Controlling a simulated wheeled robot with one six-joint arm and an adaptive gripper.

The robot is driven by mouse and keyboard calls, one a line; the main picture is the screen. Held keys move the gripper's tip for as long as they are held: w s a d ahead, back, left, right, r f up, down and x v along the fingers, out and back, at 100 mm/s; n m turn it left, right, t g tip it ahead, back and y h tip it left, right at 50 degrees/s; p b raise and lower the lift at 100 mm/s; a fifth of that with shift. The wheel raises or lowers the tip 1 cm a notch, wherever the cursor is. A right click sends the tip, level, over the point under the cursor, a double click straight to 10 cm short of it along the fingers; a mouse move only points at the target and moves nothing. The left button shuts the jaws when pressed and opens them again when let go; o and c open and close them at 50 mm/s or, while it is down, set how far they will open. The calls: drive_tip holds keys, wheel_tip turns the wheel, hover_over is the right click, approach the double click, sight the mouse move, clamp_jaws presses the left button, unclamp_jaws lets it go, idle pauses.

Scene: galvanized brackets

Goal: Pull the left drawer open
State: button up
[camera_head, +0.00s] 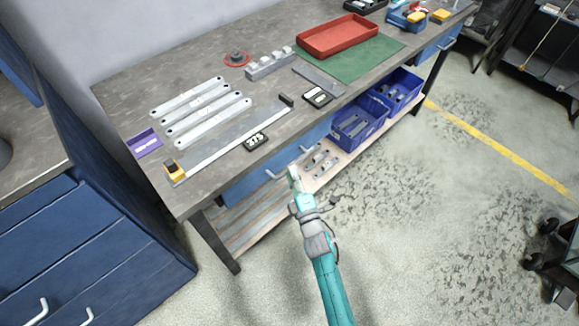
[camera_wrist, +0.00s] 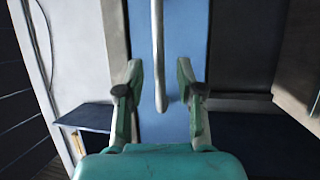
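The left drawer (camera_head: 240,184) is a blue front under the workbench top, and it looks shut. Its pale bar handle (camera_head: 272,175) sticks out from the front. In the wrist view the blue drawer front (camera_wrist: 185,30) runs as an upright band. The handle (camera_wrist: 158,60) stands between the two fingers of my gripper (camera_wrist: 159,68). The fingers are apart, with a visible gap on each side of the handle.
A lower shelf (camera_head: 240,228) holds blue bins (camera_head: 355,137) and loose metal parts right of my gripper. Metal bars, a ruler and a red tray (camera_head: 335,48) lie on the bench top. A blue cabinet (camera_head: 100,220) stands at left.

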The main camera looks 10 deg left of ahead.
drive_tip(key=shift+x, duration=1.6)
clamp_jaws()
